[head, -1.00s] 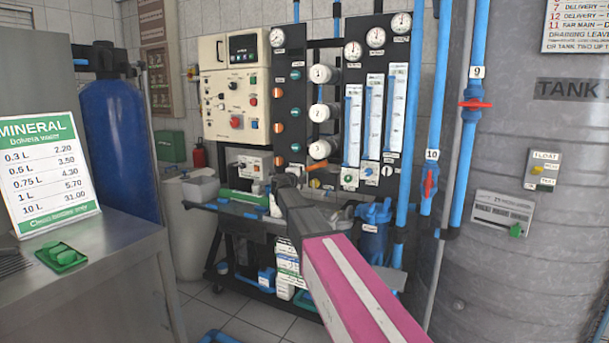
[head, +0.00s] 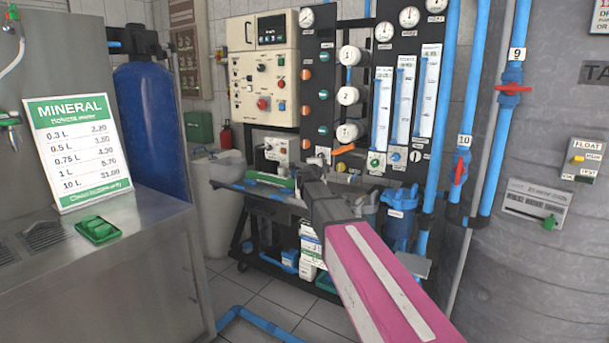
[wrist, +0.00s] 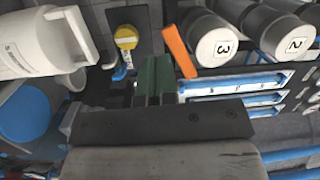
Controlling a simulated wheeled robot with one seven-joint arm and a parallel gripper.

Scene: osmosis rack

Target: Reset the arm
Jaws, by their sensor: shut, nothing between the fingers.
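My arm, with a pink and grey link, reaches from the lower right of the head view toward the equipment rack. My gripper (head: 312,170) is at its far end, in front of the lower part of the rack's black panel, and looks small there. In the wrist view, my gripper's greenish fingers (wrist: 153,78) are together with nothing between them. An orange lever (wrist: 179,50) is just beyond and to the right of the fingertips in the wrist view. The same lever (head: 343,149) is to the right of my gripper in the head view. I cannot tell whether they touch.
White caps numbered 3 (wrist: 224,47) and 2 (wrist: 297,40) are close on the right. A yellow knob (wrist: 126,37) and a white housing (wrist: 38,45) are on the left. A steel counter (head: 150,250) stands left, a grey tank (head: 540,240) right. Floor tiles (head: 270,300) show between.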

